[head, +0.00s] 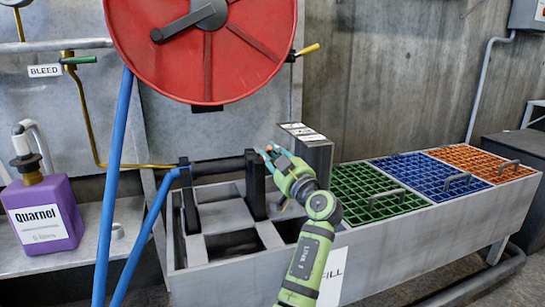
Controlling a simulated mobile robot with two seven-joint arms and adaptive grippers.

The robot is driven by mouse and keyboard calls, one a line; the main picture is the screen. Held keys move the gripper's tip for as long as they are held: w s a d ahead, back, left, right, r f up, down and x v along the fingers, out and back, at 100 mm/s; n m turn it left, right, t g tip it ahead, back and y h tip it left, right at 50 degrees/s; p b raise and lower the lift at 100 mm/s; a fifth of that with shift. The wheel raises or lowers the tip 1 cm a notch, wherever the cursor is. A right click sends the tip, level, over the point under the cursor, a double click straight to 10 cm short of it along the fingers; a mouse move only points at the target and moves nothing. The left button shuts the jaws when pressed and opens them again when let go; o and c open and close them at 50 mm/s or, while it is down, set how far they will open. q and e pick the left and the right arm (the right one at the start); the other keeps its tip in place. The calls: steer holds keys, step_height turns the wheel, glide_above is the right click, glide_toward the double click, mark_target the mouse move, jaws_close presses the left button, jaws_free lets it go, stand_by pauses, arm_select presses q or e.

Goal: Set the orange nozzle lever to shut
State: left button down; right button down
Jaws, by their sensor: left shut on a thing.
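My left gripper (269,155) is green with light blue fingertips. A dark horizontal pipe (218,167) runs from the left to the post beside the gripper. My right gripper is not in view.
A grey trough (385,246) carries green (377,190), blue (428,176) and orange (481,161) grates. A red wheel (137,50) stands above it. A purple Quarnol jug (43,212) sits on the left shelf.

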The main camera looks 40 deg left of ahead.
arm_select(q)
steer(key=shift+f, duration=0.1)
steer(key=c, duration=1.3)
jaws_free()
steer(key=shift+c, duration=0.2)
steer(key=v, duration=1.2)
steer(key=shift+w, duration=0.15)
